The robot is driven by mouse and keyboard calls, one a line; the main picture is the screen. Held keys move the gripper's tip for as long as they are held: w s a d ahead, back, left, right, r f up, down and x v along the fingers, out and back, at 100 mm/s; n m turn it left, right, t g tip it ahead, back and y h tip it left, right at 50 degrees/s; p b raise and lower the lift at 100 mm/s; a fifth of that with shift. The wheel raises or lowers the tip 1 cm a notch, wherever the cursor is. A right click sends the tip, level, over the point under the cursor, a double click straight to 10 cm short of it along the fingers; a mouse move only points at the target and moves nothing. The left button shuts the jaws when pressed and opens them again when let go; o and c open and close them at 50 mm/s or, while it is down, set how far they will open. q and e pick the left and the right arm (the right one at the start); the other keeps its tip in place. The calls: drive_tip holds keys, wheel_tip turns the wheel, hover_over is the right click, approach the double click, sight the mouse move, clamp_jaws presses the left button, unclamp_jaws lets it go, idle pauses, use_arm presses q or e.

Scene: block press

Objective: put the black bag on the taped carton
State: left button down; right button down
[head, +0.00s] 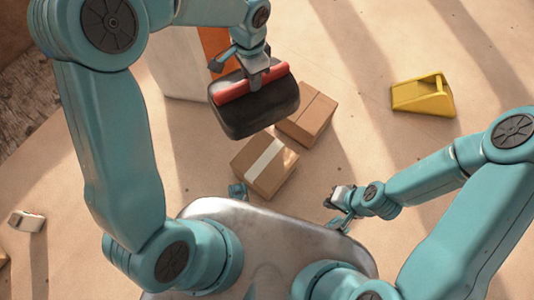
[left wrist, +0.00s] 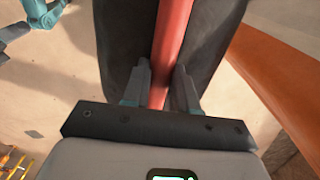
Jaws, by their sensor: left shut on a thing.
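The black bag (head: 256,107) has a red bar-like handle (head: 252,83) along its top. My left gripper (head: 256,76) is shut on this handle and holds the bag, upper middle in the head view. In the left wrist view the red handle (left wrist: 171,45) runs between the two fingers (left wrist: 161,88), with the dark bag (left wrist: 203,45) on both sides. The taped carton (head: 264,165), brown with a pale strip across its top, stands below the bag in the picture. My right gripper (head: 340,198) is right of this carton, apart from it; its jaw opening is unclear.
A second brown carton (head: 306,113) without the pale strip stands just up-right of the taped one, close to the bag. A white and orange object (head: 182,65) is behind the bag. A yellow wedge-shaped thing (head: 423,95) lies at right. Floor between is clear.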

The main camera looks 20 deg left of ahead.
use_arm(q)
drive_tip(key=s+d+f+m, duration=0.1)
drive_tip(key=f+m, duration=0.2)
drive_tip(key=m, duration=0.1)
drive_tip(key=s+d+f+m+p, duration=0.1)
drive_tip(key=s+d+f+m, duration=0.1)
drive_tip(key=f+m, duration=0.1)
drive_tip(key=s+d+f+m+p, duration=0.1)
drive_tip(key=s+f+m, duration=0.1)
drive_tip(key=m, duration=0.4)
drive_tip(key=shift+d+f, duration=0.15)
drive_tip(key=shift+f, duration=0.7)
wheel_tip(320, 180, down, 20)
drive_tip(key=b, duration=0.9)
drive_tip(key=shift+d+f, duration=0.15)
drive_tip(key=shift+s, duration=0.1)
drive_tip(key=shift+f, duration=0.25)
drive_tip(key=c, duration=0.9)
unclamp_jaws()
drive_tip(key=shift+r, duration=0.1)
